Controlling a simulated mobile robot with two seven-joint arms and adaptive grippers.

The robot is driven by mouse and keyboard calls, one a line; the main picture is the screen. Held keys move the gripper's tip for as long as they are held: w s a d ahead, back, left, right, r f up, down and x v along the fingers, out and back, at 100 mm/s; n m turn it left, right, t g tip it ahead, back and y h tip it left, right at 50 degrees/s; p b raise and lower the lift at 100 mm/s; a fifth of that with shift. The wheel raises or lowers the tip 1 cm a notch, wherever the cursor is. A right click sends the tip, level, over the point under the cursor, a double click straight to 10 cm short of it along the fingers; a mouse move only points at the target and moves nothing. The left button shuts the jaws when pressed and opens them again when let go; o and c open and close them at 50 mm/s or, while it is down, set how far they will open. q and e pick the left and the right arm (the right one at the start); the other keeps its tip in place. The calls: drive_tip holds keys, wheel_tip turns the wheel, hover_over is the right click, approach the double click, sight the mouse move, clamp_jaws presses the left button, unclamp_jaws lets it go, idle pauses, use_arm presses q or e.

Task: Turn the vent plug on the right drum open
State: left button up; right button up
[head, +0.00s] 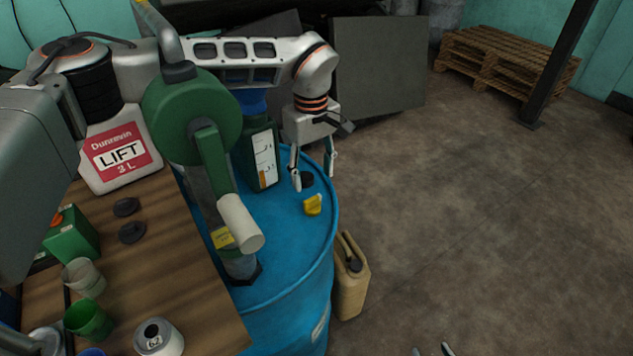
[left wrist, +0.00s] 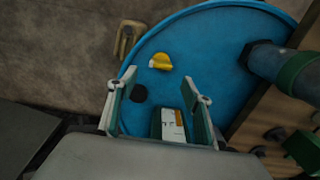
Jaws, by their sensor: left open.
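The blue drum (head: 288,283) stands beside the wooden bench. The yellow vent plug (head: 313,204) sits on its top near the right rim; it also shows in the left wrist view (left wrist: 160,61). My left gripper (head: 313,176) is open and empty above the drum top, just behind the plug and apart from it. In the left wrist view the plug lies beyond and between the fingers (left wrist: 160,92). A dark round cap (left wrist: 139,94) is near the plug. Only the fingertips of my right gripper (head: 431,350) show at the bottom edge, apart.
A green hand pump (head: 192,112) rises from the drum left of the plug. A dark green bottle (head: 262,158) stands behind on the drum. A tan jerrycan (head: 351,278) is on the floor. The bench (head: 165,262) holds cups and a white jug (head: 118,150). Floor at right is clear.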

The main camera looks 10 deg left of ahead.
sight(312, 198)
use_arm(q)
drive_tip(key=shift+s+f+p, duration=0.1)
drive_tip(key=shift+f+p, duration=0.4)
drive_tip(key=shift+f, duration=3.35)
drive_tip(key=c, duration=1.1)
